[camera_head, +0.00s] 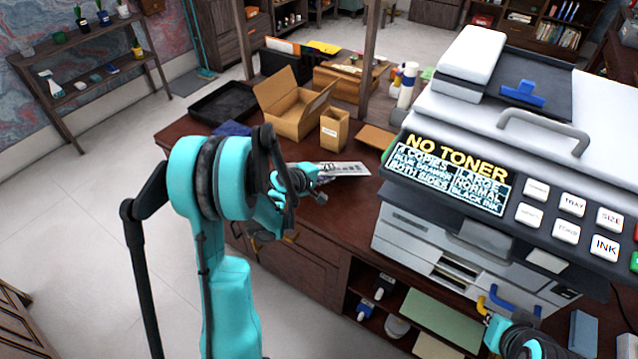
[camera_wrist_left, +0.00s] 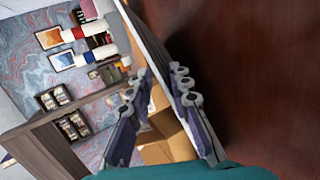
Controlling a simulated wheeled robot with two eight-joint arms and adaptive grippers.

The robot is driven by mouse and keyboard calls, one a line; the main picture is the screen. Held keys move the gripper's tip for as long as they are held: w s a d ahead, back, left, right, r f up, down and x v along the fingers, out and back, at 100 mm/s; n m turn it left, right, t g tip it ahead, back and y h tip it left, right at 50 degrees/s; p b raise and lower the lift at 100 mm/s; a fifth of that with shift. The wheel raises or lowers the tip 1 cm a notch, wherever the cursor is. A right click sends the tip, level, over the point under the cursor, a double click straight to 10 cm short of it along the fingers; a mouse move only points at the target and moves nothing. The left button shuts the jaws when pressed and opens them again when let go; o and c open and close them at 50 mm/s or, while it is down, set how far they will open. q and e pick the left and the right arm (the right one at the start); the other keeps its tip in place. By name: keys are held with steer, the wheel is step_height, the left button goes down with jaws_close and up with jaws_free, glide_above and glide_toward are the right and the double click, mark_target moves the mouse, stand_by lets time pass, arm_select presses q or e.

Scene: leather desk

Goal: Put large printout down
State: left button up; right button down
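The printout (camera_head: 345,169) is a white sheet with dark print at its near-left end. My left gripper (camera_head: 312,178) is at the sheet's left end. In the left wrist view the sheet (camera_wrist_left: 146,38) shows nearly edge-on, beside the right-hand finger. The left gripper's fingers (camera_wrist_left: 155,88) stand apart with a visible gap. My right gripper (camera_head: 515,338) is at the bottom right, below the copier; its fingers are not clear.
The copier (camera_head: 460,225) with a "NO TONER" display fills the right side. Behind the sheet stand an open cardboard box (camera_head: 290,105), a small carton (camera_head: 334,128) and a black tray (camera_head: 222,103). Bottles (camera_head: 405,88) stand near the copier. Desk in front of the sheet is clear.

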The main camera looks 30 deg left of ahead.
arm_select(q)
steer(key=p+v, duration=0.2)
steer(key=v, duration=0.6)
stand_by(0.4)
step_height(320, 180, up, 7)
steer(key=s+p, duration=0.2)
steer(key=p, duration=0.3)
steer(key=shift+s+a+r+p, duration=0.2)
steer(key=shift+s+a+p, duration=0.05)
steer(key=shift+s+p, duration=0.15)
steer(key=shift+w, duration=0.1)
